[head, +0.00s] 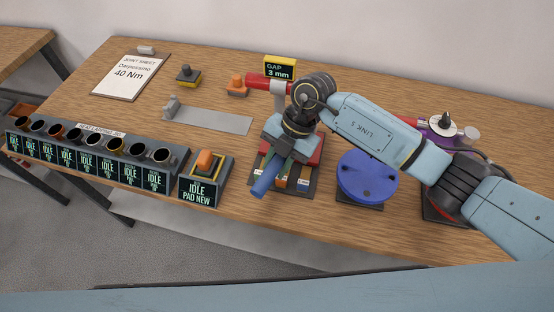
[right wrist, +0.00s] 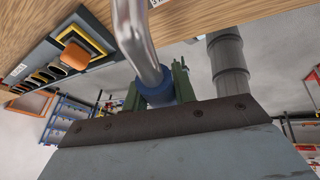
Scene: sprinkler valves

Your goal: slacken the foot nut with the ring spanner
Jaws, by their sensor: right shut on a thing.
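My right gripper (head: 278,152) is low over the tool rack in the middle of the bench. It is shut on the blue handle of a tool, which I take to be the ring spanner (head: 264,182). In the right wrist view the green fingers (right wrist: 158,88) close around the blue grip, and its bent grey metal shank (right wrist: 138,38) runs up out of the frame. The ring end is not visible. I cannot make out the foot nut; a red cylinder fixture (head: 268,82) stands behind the gripper, partly hidden by my wrist. My left gripper is not in view.
The tool rack (head: 308,178) has coloured slots. A blue round turntable (head: 367,178) stands to its right. A purple device (head: 440,128) is partly behind my arm. A row of cups with displays (head: 90,160) and an orange-topped box (head: 206,180) line the front edge.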

